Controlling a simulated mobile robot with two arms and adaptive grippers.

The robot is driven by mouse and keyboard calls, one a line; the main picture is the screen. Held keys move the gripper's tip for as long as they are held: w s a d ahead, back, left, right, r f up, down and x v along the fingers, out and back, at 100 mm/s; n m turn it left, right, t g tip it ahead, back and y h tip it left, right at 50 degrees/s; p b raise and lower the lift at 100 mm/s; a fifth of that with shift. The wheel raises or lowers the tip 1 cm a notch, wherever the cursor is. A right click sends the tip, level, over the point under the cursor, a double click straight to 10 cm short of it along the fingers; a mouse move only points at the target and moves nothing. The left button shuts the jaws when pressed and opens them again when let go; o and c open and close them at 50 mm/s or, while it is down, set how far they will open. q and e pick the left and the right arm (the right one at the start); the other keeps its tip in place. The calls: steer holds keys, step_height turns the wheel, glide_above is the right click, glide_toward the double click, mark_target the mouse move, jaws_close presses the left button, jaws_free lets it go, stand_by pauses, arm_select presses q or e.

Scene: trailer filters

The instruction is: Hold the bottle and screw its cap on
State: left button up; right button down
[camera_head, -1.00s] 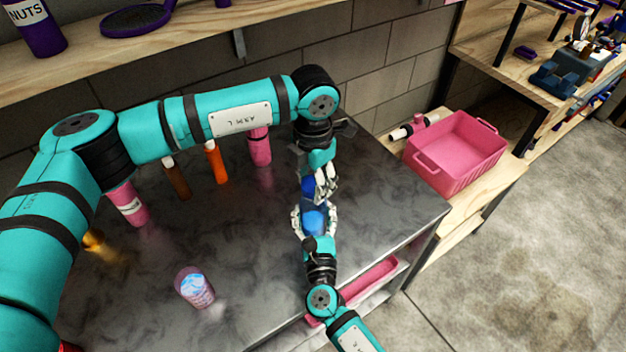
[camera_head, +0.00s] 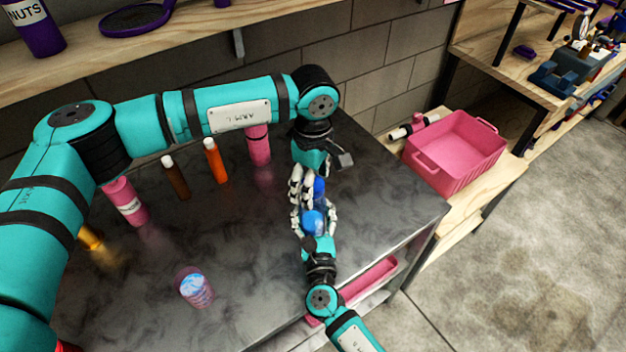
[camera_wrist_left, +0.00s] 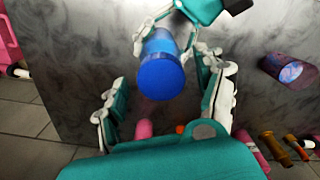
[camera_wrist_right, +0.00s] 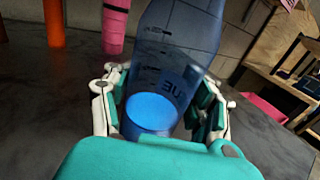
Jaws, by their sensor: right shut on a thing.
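The bottle (camera_wrist_right: 180,60) is translucent blue with dark markings and a light-blue round end, seen large in the right wrist view. My right gripper (camera_head: 314,213) is shut on the bottle near that end, with a finger on each side. The blue cap (camera_wrist_left: 162,78) is at the bottle's other end, facing the left wrist camera; it also shows in the head view (camera_head: 319,187). My left gripper (camera_wrist_left: 170,85) is open, its fingers spread either side of the cap with visible gaps. How far the cap is threaded cannot be seen.
A patterned cup (camera_head: 194,287) stands on the dark table (camera_head: 240,235). Pink, brown and orange bottles (camera_head: 216,161) stand along the back, below my left arm. A pink crate (camera_head: 455,152) is on the wooden bench at right. The table's right part is clear.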

arm_select(q)
step_height(320, 180, up, 12)
stand_by(0.6)
arm_select(e)
steer(key=shift+c, duration=1.4)
jaws_free()
steer(key=s, duration=0.4)
steer(key=s+d, duration=0.1)
steer(key=s, duration=0.7)
steer(key=shift+d, duration=0.2)
